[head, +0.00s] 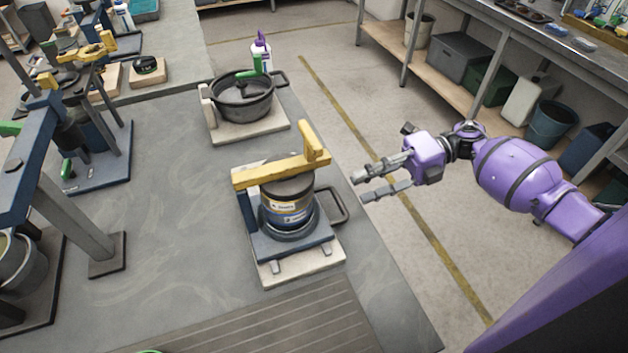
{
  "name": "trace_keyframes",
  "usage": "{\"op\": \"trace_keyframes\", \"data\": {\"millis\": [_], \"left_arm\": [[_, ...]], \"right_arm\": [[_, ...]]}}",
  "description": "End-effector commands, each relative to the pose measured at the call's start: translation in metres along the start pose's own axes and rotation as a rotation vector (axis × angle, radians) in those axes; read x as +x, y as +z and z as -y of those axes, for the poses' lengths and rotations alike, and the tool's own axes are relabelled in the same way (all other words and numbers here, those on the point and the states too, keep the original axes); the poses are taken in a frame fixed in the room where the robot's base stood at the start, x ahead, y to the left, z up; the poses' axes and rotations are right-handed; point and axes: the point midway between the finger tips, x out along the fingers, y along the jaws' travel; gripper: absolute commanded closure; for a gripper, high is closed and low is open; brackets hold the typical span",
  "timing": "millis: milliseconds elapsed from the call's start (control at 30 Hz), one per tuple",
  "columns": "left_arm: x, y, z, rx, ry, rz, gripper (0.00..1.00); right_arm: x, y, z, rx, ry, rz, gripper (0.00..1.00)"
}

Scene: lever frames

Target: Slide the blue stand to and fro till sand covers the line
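A blue stand (296,243) sits on a pale base block (303,272) near the middle of the grey table. It carries a dark, labelled canister (287,205) with a yellow bar (282,170) across its top. A dark looped handle (343,208) sticks out on its right side. I cannot make out any sand or a line. My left gripper is not in view.
A black pot (241,100) on a pale block stands behind, with a purple-capped bottle (261,50) beyond it. Large blue lever frames (90,165) crowd the left. A ribbed mat (270,325) lies in front. The table between is bare. Shelving (480,50) stands across the floor.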

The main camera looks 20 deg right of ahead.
Motion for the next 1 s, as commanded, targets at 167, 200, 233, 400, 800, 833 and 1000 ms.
{"op": "trace_keyframes", "data": {"millis": [167,200,233,400,800,833,1000], "left_arm": [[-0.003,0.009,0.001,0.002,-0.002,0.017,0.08],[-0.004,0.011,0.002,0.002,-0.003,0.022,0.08],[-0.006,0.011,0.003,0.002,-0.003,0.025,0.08],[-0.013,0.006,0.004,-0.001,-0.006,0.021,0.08],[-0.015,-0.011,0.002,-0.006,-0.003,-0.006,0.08],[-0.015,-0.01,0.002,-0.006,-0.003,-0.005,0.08],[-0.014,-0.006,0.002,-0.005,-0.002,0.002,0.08]], "right_arm": [[0.004,-0.018,-0.001,-0.012,0.004,-0.074,0.71],[0.007,-0.019,-0.002,-0.013,0.005,-0.076,0.71],[0.011,-0.019,-0.003,-0.015,0.006,-0.075,0.71],[0.038,-0.02,-0.006,-0.018,0.01,-0.073,0.71],[0.078,-0.023,-0.003,-0.013,0.006,-0.071,0.71],[0.078,-0.023,-0.002,-0.013,0.006,-0.071,0.71],[0.078,-0.023,-0.002,-0.012,0.006,-0.071,0.71]]}}
